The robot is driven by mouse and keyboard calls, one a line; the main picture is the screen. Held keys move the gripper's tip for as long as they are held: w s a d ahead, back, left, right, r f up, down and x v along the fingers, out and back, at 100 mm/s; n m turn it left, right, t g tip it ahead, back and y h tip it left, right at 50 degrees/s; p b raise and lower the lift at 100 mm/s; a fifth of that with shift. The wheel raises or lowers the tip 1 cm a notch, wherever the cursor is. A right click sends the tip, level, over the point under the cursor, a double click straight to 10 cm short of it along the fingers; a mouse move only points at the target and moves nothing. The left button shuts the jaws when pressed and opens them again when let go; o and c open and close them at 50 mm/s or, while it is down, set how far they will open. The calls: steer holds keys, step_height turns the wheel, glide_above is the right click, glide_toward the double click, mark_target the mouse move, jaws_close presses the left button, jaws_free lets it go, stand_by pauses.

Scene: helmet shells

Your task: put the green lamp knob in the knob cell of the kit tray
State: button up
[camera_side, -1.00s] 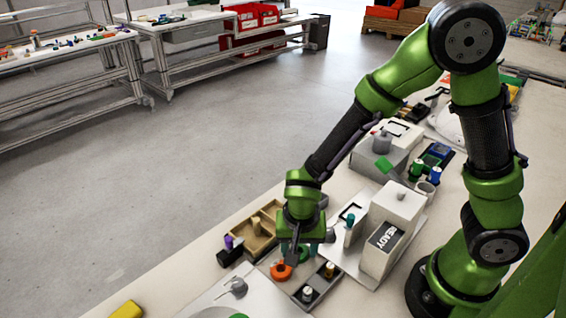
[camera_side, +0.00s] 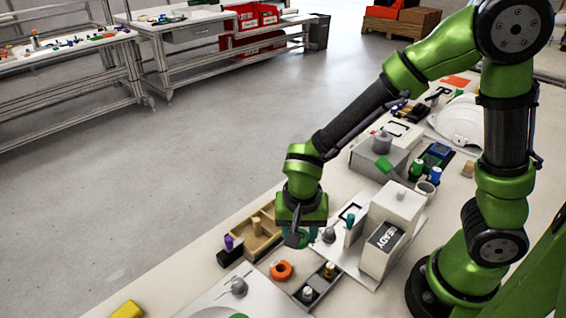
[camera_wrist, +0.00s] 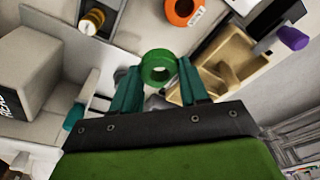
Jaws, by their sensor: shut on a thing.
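In the side view my gripper (camera_side: 298,240) is above the bench, and the knob cannot be made out there. A tan tray with compartments (camera_wrist: 250,70), which looks like the kit tray, lies to the right of the fingers in the wrist view. In the side view this tray (camera_side: 244,243) is left of my gripper, partly hidden behind it. I cannot tell which compartment is the knob cell.
An orange ring (camera_side: 281,271) lies on the bench below my gripper. A dark holder (camera_side: 318,284) with knobs is beside it. A purple-topped piece (camera_side: 229,242) stands left of the tan tray. The white READY box (camera_side: 390,235) rises close to the right.

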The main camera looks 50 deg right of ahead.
steer(key=w+d+r+m+g, duration=0.1)
steer(key=w+d+r+m, duration=0.2)
steer(key=w+m, duration=0.15)
steer(key=w+d+r+m, duration=0.2)
steer(key=w+r+m, duration=0.15)
steer(key=w, duration=0.25)
step_height(320, 180, down, 10)
steer(key=shift+f, duration=0.1)
steer(key=shift+f, duration=0.15)
steer(key=o, duration=0.7)
steer(key=shift+o, duration=0.2)
